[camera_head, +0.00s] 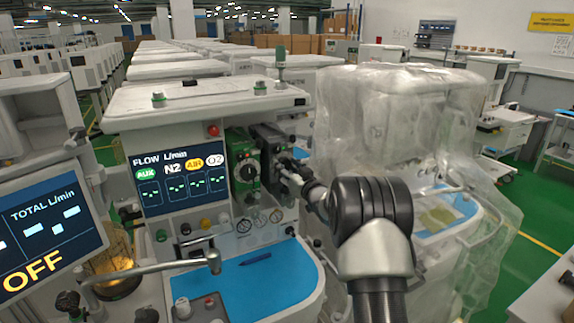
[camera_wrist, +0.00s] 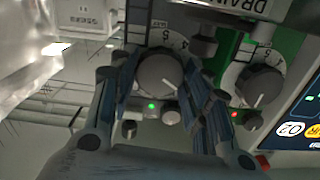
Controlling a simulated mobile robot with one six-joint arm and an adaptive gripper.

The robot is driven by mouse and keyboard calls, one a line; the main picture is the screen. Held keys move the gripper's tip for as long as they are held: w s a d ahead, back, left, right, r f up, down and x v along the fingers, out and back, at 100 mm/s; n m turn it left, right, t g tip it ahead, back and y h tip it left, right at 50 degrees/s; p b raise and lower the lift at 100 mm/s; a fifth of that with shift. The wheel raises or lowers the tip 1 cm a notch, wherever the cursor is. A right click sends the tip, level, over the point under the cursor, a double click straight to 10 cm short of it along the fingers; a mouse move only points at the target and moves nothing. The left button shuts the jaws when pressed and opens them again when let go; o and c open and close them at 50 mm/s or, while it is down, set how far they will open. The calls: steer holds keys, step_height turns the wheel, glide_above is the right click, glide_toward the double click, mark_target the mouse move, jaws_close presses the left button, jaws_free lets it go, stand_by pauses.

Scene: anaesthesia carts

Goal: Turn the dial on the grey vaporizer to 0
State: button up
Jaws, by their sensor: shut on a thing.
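The grey vaporizer (camera_head: 268,136) stands to the right of the green one on the machine's front. Its round grey dial (camera_wrist: 159,72) shows in the wrist view, with a white pointer line on its face and printed scale numbers such as 4 and 5 beside it. My gripper (camera_wrist: 158,82) has one finger on each side of this dial and is shut on it. In the head view my gripper (camera_head: 284,172) reaches the vaporizer's front from the right and hides the dial. I cannot tell which number the pointer marks.
The green vaporizer (camera_head: 243,165) with its own dial (camera_wrist: 261,87) is close beside my gripper. A flow display (camera_head: 180,180) is to the left. Below is a blue work surface (camera_head: 262,283) with a pen. A plastic-covered machine (camera_head: 400,125) stands right.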

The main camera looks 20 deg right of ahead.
steer(key=m+p, duration=0.4)
steer(key=m, duration=0.1)
steer(key=shift+r, duration=0.1)
steer(key=m+p, duration=0.3)
steer(key=m, duration=0.3)
steer(key=shift+y, duration=0.3)
stand_by(0.3)
steer(key=o, duration=1.1)
steer(key=shift+s+d+f, duration=0.15)
steer(key=shift+s, duration=1.85)
steer(key=shift+s+d+f, duration=0.1)
steer(key=shift+s+d, duration=0.05)
steer(key=shift+s, duration=1.85)
